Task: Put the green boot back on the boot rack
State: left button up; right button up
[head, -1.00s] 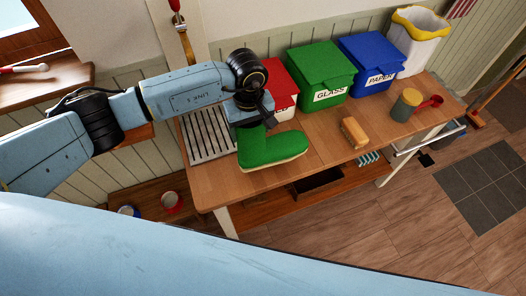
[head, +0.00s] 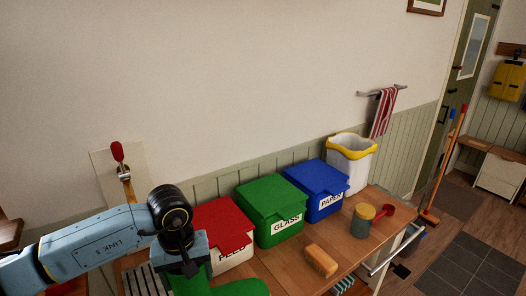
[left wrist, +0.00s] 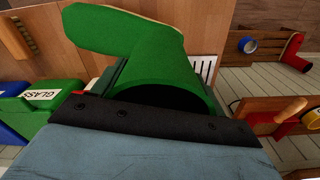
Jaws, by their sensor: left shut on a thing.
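The green boot (head: 235,287) is in my left gripper (head: 188,266). A pale slatted rack (head: 150,281) on the bench is just left of the gripper. A small part of it shows beyond the boot in the left wrist view (left wrist: 205,68). I cannot tell whether the boot touches the bench. My right gripper is not in view.
Red (head: 224,232), green (head: 272,212) and blue (head: 317,191) bins line the back of the bench. A red boot (left wrist: 295,52) lies apart in the left wrist view.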

aim_at(173, 282)
pick_arm(q)
jog(key=s+a+m+b, duration=0.1)
jog(key=b, duration=0.1)
jog(key=s+a+m+b, duration=0.1)
jog(key=b, duration=0.1)
jog(key=shift+a+r+m, duration=0.15)
jog(key=shift+a+m, duration=0.15)
jog(key=shift+s+a+r+m+b, duration=0.5)
jog(key=shift+s+b, duration=0.1)
jog(key=shift+b, duration=0.1)
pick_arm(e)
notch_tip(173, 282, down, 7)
pick_arm(q)
jog(key=shift+f, duration=0.1)
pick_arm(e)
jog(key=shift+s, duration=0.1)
